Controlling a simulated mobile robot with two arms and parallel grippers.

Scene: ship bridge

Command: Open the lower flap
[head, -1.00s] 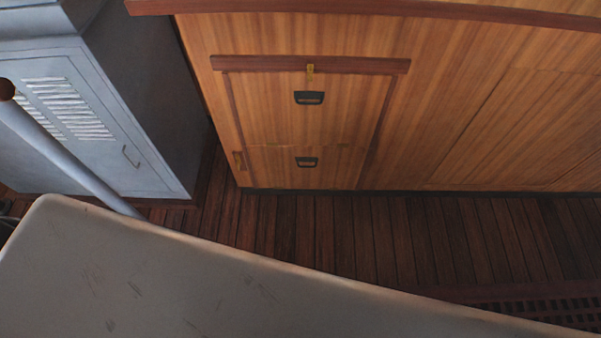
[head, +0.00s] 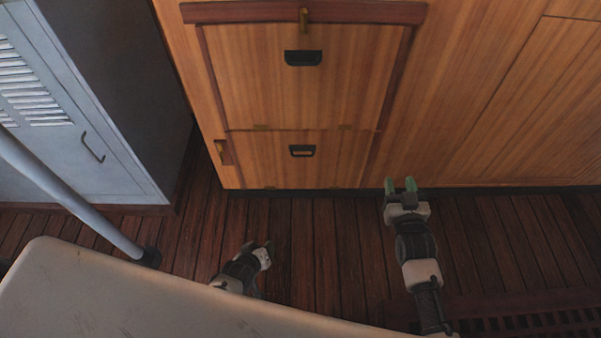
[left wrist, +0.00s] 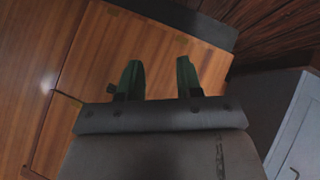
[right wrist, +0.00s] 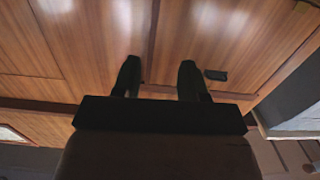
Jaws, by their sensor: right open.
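The lower flap (head: 335,165) is a wooden panel low in the cabinet front, closed flush, with a small black handle (head: 302,150). The upper flap (head: 255,90) above it is also closed, with its own black handle (head: 303,58). My right gripper (head: 401,184) is open and empty, right of the lower flap near the cabinet's foot. My left gripper (head: 258,246) is low over the floor in front of the flap; its fingers are apart and empty in the left wrist view (left wrist: 158,75). One dark handle (right wrist: 216,75) shows in the right wrist view; I cannot tell which.
A grey locker (head: 90,120) stands left. A pale tabletop (head: 130,295) and its pole (head: 75,200) fill the near left. Plank floor (head: 330,250) is clear before the cabinet.

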